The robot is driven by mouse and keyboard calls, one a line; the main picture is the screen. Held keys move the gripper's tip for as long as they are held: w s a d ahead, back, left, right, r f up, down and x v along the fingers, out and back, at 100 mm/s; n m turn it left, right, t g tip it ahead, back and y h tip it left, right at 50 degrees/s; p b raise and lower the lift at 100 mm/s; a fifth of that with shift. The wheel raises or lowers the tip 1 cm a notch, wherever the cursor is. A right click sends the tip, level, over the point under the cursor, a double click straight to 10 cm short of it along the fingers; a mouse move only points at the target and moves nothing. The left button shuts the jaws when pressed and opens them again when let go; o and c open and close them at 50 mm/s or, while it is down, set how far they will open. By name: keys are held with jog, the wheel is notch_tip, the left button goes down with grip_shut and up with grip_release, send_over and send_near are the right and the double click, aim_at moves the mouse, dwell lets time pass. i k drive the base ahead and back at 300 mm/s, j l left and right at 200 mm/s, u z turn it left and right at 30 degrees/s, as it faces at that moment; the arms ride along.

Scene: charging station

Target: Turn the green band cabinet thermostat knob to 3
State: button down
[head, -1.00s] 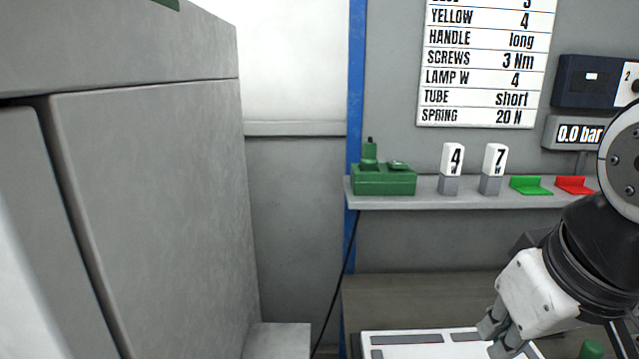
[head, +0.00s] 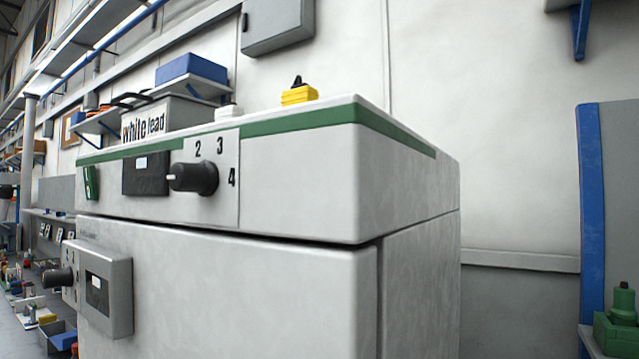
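The cabinet (head: 300,185) with a green band (head: 310,118) along its top stands in the middle of the head view. A black thermostat knob (head: 200,178) sticks out of its upper front panel, seen from the side. The digits 2, 3 and 4 show around the knob. A small white mark shows on the knob's front end, but I cannot tell which digit it points to. A dark display (head: 146,173) is left of the knob; its reading is too small to tell. My gripper is not in this view.
A grey box (head: 108,290) with another black knob (head: 58,277) is on the cabinet's lower front. A white lead box (head: 175,118) and a yellow block (head: 299,95) are at the cabinet top. A blue post (head: 592,200) and green device (head: 617,325) stand right. Cluttered benches run left.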

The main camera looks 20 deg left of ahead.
aim_at(202, 178)
jog(key=u, duration=1.45)
jog(key=l+u, duration=0.1)
jog(key=i+l, duration=0.05)
jog(key=l, duration=0.05)
